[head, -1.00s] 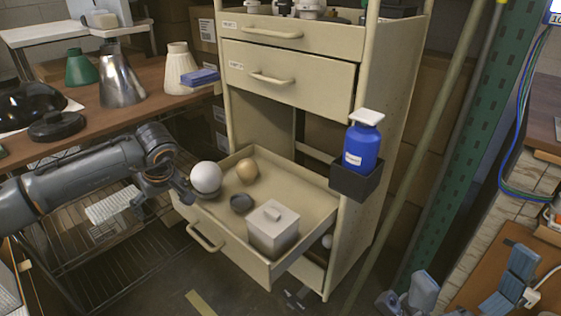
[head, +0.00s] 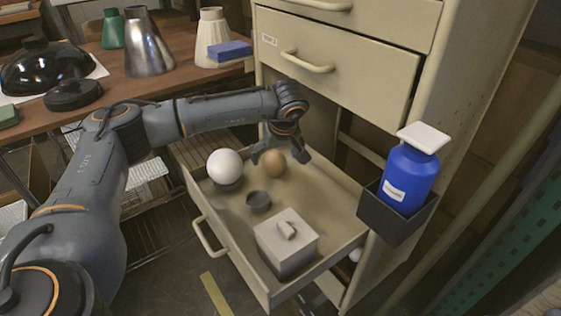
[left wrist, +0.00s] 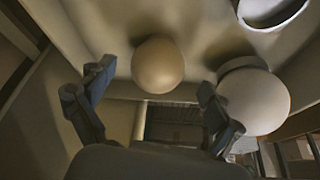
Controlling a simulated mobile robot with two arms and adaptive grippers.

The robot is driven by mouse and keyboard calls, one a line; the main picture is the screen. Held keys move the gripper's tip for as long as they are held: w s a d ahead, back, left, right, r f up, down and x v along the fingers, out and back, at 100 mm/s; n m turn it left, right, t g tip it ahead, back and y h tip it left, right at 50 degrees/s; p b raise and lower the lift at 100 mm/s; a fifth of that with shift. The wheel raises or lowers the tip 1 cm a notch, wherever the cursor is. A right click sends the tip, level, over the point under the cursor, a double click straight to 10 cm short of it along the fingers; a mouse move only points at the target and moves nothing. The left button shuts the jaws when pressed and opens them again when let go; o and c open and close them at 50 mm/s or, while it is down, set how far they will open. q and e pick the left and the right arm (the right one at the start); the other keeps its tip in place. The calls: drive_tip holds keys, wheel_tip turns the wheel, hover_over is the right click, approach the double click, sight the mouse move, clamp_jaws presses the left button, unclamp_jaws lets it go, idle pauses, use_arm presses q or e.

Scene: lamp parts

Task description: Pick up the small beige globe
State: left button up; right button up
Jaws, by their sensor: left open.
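The small beige globe (head: 273,163) rests in the open drawer, towards its back. In the left wrist view the globe (left wrist: 158,65) lies between and beyond the two fingers. My left gripper (head: 279,157) is over the back of the drawer, right at the globe in the head view. In the left wrist view the left gripper (left wrist: 150,95) is open, its fingers spread to either side of the globe, with nothing held. I cannot tell whether a finger touches it. My right gripper is not in view.
A larger white globe (head: 225,166) sits left of the beige one, close to one finger in the wrist view (left wrist: 253,101). A small dark cup (head: 258,201) and a lidded grey box (head: 286,243) are also in the drawer (head: 222,224). A blue bottle (head: 408,178) stands in a side holder.

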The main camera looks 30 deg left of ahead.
sight(273, 164)
use_arm(q)
drive_tip(key=shift+a+f, duration=0.15)
drive_tip(key=shift+f, duration=0.35)
drive_tip(key=b+x, duration=0.1)
drive_tip(key=x, duration=0.1)
drive_tip(key=b+x, duration=0.1)
drive_tip(key=shift+w+a+f+b, duration=0.2)
drive_tip(key=shift+w+f+b, duration=0.1)
drive_tip(key=shift+w+a+f, duration=0.15)
drive_tip(key=shift+a+f, duration=0.05)
drive_tip(key=shift+f, duration=0.3)
drive_tip(key=shift+r, duration=0.1)
drive_tip(key=c, duration=1.2)
